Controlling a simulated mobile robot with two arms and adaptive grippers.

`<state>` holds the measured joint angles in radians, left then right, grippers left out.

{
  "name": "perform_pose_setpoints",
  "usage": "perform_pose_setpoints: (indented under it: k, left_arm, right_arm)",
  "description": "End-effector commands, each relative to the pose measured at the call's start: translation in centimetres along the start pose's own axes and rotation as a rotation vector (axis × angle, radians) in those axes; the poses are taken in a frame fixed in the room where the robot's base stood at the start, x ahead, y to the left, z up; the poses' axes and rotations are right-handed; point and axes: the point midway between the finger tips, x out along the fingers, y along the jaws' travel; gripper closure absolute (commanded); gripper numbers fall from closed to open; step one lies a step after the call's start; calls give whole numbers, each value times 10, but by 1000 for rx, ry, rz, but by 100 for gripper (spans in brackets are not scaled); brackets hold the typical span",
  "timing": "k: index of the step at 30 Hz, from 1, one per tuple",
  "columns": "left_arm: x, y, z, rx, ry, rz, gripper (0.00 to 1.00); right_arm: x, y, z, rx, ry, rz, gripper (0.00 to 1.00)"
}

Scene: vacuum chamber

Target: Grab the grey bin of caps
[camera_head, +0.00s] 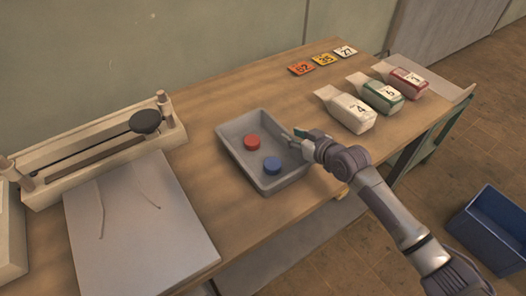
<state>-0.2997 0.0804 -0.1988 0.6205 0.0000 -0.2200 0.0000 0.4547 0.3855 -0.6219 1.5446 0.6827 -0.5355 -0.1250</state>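The grey bin (237,130) sits on the wooden table near its front edge. It holds a red cap (252,142) and a blue cap (272,165), with bare floor around them. My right gripper (291,138) is at the bin's right wall, with its fingers at or over the rim. The fingers are small here, and I cannot tell whether they are open or closed on the wall. My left gripper is not in view.
Three bags (348,108) lie right of the bin, with number cards (323,60) behind them. A white board (140,225) and a wooden rack (95,150) are at the left. A blue crate (492,228) stands on the floor at right.

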Motion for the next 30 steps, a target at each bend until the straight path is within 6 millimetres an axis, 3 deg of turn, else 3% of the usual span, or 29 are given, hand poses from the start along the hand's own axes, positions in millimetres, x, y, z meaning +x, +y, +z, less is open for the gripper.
perform_pose_setpoints:
  k: [4, 12, 14, 19, 30]
  left_arm:
    - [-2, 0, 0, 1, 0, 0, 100]
    - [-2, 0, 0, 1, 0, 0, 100]
    - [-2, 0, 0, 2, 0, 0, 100]
    - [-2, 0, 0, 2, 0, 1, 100]
    - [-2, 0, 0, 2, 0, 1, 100]
  right_arm:
    - [18, 0, -1, 1, 0, 1, 64]
    - [21, 0, 0, -1, 0, 1, 64]
    - [21, 0, 0, -1, 0, 1, 70]
    - [21, 0, 0, -1, 0, 1, 99]
    - [21, 1, 0, -2, 0, 1, 100]
